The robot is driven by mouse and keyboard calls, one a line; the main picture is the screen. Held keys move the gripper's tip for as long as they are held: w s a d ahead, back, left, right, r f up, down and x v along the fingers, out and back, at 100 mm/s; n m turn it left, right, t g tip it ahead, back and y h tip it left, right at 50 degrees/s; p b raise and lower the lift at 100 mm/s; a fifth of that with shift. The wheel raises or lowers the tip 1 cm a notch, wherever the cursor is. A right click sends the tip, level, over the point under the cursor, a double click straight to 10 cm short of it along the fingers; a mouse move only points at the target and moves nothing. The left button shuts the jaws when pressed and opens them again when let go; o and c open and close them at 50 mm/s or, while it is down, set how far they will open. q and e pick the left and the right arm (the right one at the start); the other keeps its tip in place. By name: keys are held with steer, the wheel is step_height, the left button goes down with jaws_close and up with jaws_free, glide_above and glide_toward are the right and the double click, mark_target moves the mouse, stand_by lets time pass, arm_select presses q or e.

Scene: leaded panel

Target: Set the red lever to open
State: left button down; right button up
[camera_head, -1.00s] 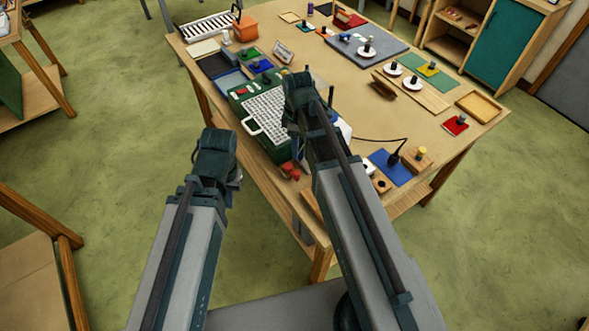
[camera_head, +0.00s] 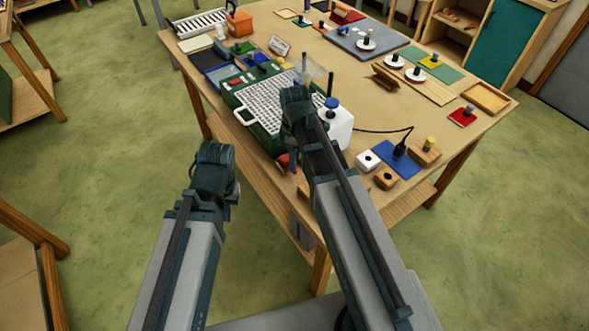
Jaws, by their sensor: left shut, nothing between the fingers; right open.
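A small red part (camera_head: 284,161), which may be the red lever, shows at the table's near edge by the front of a green case (camera_head: 238,98). My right arm covers part of it, so its setting cannot be told. My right gripper (camera_head: 292,152) hangs beside the red part, mostly hidden by its own arm. It is open, and contact cannot be told. My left gripper (camera_head: 234,191) is shut and empty, over the floor in front of the table and to the left of the red part.
The green case has a white grid and a white handle (camera_head: 243,115). A white jug with a blue cap (camera_head: 332,103) stands right of my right arm. A blue mat (camera_head: 400,171) and wooden blocks (camera_head: 386,179) lie at the near right.

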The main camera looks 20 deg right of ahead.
step_height(320, 180, down, 2)
steer(key=shift+f+b, duration=0.15)
steer(key=shift+b, duration=0.5)
jaws_close()
